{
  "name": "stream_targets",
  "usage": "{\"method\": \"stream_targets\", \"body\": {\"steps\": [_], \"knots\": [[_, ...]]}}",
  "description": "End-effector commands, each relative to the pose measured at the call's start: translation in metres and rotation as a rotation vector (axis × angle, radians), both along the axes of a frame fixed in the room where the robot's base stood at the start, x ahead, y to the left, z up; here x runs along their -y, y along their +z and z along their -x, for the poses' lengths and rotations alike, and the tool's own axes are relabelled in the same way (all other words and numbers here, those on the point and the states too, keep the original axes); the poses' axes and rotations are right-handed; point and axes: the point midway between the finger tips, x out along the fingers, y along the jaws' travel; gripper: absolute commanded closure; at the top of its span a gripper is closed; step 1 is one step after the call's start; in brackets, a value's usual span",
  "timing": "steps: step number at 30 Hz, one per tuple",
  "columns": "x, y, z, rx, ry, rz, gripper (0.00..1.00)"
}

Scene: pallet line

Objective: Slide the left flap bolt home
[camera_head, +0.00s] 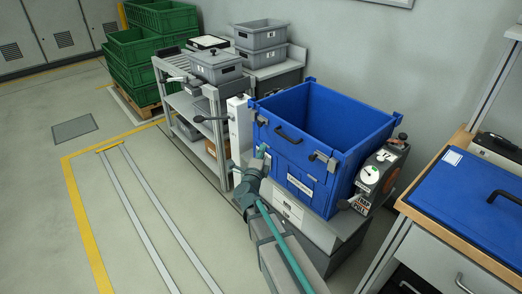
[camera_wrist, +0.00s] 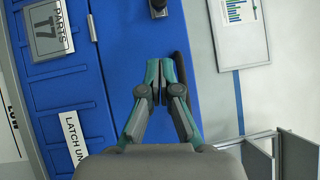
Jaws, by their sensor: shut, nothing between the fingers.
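The blue crate (camera_head: 345,130) stands open-topped on a grey base, with a front flap and a black handle (camera_head: 288,133). A metal latch piece (camera_head: 262,119) sits at the flap's upper left corner, and another (camera_head: 324,160) at its upper right. My gripper (camera_head: 262,152) is in front of the crate's left front part; the head view does not show whether it touches. In the wrist view my gripper (camera_wrist: 160,65) is shut and empty before blue panelling. A dark knob (camera_wrist: 158,8) lies beyond the fingertips, and a small metal piece (camera_wrist: 92,28) to their left. How far the left bolt is slid cannot be told.
A white post with a black-knobbed lever (camera_head: 212,118) stands left of the crate, near a shelf cart (camera_head: 185,100). A dial unit (camera_head: 378,175) is at the crate's right. A workbench with a blue mat (camera_head: 470,200) is at far right.

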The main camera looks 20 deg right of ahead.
Motion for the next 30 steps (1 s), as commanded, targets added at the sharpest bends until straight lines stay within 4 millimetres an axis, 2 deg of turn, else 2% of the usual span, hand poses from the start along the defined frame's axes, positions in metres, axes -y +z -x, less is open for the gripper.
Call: {"method": "stream_targets", "body": {"steps": [13, 18, 23, 30], "knots": [[0.039, 0.01, -0.076, 0.001, -0.001, 0.0, 1.0], [0.029, 0.014, -0.099, 0.001, 0.001, -0.001, 1.0], [0.026, 0.015, -0.107, 0.0, 0.001, 0.0, 1.0], [0.025, 0.015, -0.107, 0.0, 0.001, 0.0, 1.0]]}}
